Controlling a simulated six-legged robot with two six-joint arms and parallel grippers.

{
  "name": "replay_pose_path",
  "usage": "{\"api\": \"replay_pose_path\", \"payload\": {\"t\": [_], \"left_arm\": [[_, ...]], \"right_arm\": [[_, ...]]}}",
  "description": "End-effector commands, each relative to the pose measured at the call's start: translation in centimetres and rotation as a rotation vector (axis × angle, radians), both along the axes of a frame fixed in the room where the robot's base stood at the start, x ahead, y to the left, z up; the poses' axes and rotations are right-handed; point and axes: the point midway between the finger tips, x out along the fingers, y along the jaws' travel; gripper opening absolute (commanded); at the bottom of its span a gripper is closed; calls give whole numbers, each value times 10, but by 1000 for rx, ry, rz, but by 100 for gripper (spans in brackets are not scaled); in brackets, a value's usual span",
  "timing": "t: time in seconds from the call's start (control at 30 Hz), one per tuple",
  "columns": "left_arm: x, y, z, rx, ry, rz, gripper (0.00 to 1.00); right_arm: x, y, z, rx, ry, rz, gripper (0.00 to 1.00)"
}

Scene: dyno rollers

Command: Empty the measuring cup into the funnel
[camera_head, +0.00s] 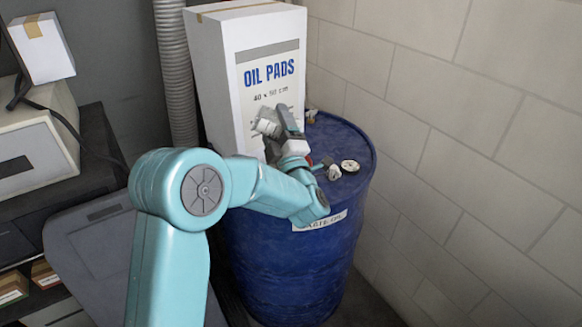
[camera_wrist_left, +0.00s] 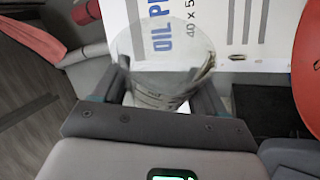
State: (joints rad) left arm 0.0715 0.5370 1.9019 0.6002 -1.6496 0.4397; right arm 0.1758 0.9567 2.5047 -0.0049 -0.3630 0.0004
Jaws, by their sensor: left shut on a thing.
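The measuring cup (camera_wrist_left: 165,62) is clear, with dark markings on its side. My left gripper (camera_wrist_left: 165,100) is shut on it, with one finger on each side. In the head view the cup (camera_head: 268,122) looks pale and tilted, in front of the oil pads box and above the blue drum; the left gripper (camera_head: 284,128) partly covers it. I cannot tell what is in the cup. A red-orange round thing (camera_wrist_left: 308,55), which looks like the funnel, is cut off at the right of the wrist view, apart from the cup. In the head view it is mostly hidden behind my gripper. My right gripper is not in view.
The blue drum (camera_head: 290,260) stands by a block wall (camera_head: 480,130). On its top are a round pale cap (camera_head: 350,165) and a small whitish lump (camera_head: 333,173). The oil pads box (camera_head: 215,80) stands close behind. A grey bin lid (camera_head: 95,245) is at the left.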

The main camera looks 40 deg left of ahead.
Motion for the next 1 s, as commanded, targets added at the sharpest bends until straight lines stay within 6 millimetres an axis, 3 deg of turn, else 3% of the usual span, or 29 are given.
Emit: {"api": "replay_pose_path", "payload": {"t": [0.03, 0.37, 0.5, 0.67, 1.0], "left_arm": [[1, -1, -5, 23, 18, 0, 39], [8, -10, 1, 188, 153, 1, 39], [12, -14, -12, 258, 214, 1, 39], [14, -18, -14, 338, 276, 2, 39], [16, -18, -11, 341, 283, 1, 39]], "right_arm": [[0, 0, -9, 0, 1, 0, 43], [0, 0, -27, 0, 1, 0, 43], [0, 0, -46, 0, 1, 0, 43], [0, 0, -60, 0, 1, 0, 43], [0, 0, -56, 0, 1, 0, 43]]}}
